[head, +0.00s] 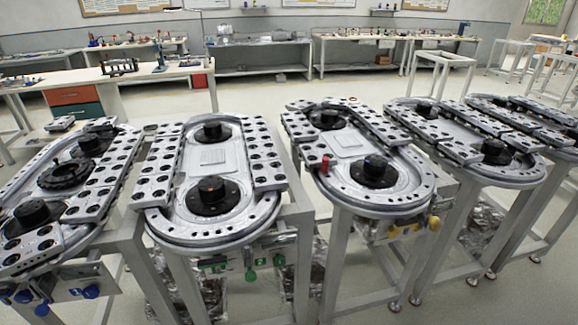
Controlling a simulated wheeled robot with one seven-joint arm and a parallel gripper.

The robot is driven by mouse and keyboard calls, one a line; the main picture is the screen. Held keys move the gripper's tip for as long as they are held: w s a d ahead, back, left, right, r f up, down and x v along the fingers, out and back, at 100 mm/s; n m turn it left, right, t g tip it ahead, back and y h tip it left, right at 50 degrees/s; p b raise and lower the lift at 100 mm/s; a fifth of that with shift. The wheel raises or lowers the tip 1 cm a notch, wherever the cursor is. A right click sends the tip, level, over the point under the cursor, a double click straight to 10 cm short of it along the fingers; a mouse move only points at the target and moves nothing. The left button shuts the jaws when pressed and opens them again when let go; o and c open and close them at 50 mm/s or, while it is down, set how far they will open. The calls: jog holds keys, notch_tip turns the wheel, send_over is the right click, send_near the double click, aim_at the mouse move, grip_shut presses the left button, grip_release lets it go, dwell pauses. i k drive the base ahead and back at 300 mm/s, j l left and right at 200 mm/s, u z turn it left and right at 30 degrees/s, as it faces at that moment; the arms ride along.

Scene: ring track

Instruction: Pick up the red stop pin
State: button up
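The red stop pin (326,162) is a small red upright cylinder. In the head view it stands on the left side of the ring track (400,205) right of the picture's middle, beside that track's front black hub (375,170). Whether it sits in a hole cannot be made out at this size. My gripper is not in view.
Several oval tracks on metal stands fill the front, including one at centre left (160,225) and one at far left (115,180). Narrow gaps separate the stands. Open floor (265,95) lies behind them, before a long workbench (375,37) and a drawer desk (75,97).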

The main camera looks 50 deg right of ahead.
aim_at(324, 168)
jog(key=i+j+z, duration=0.15)
jog(key=z, duration=0.2)
jog(key=i+j+z, duration=0.2)
jog(key=z, duration=0.2)
